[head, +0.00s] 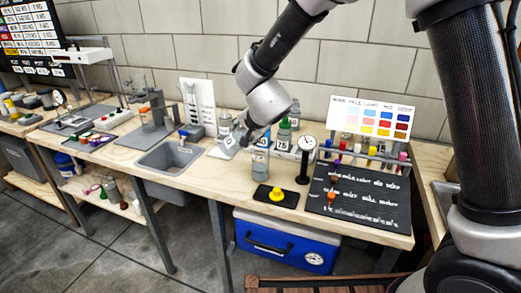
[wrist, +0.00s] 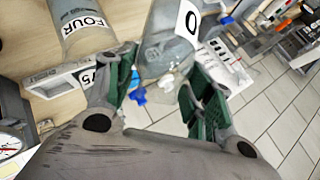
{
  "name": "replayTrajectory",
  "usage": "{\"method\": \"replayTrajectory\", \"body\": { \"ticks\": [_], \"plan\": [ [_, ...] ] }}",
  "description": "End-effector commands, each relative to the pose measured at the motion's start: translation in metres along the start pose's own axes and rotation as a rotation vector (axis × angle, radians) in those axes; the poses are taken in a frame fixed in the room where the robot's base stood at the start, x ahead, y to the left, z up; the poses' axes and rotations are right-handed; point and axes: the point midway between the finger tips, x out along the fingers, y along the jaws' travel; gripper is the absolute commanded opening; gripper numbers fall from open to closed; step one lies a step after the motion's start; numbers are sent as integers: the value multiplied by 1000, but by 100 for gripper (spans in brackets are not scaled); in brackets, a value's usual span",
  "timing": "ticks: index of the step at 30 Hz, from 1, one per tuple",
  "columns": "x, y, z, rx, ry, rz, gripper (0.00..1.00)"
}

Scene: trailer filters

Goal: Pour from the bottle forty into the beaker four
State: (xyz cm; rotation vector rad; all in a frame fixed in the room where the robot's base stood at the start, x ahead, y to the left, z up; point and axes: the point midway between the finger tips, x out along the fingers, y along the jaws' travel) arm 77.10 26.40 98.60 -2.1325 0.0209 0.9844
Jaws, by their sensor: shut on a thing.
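The clear bottle (head: 226,146) with a white label is tilted in my gripper (head: 243,137), above the bench near the sink. In the wrist view the fingers of my gripper (wrist: 160,85) are closed around the bottle (wrist: 168,48); only a "0" of its label shows there, so I cannot read the full number. The clear beaker (head: 261,164) stands upright on the bench, to the right of and below the bottle. Its "FOUR" label shows in the wrist view on the beaker (wrist: 84,22). The two look apart. I cannot tell whether liquid is flowing.
A dial gauge (head: 306,146), a black pad with a yellow knob (head: 277,195) and a black board (head: 345,207) are to the right. A grey sink (head: 168,158) is to the left.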

Motion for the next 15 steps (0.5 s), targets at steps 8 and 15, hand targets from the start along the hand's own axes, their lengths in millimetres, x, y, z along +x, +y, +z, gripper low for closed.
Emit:
{"method": "replayTrajectory", "body": {
  "ticks": [8, 15],
  "plan": [
    [-1, 1, -2, 14, -2, -16, 0],
    [-2, 1, -2, 28, -7, -30, 0]
  ]
}}
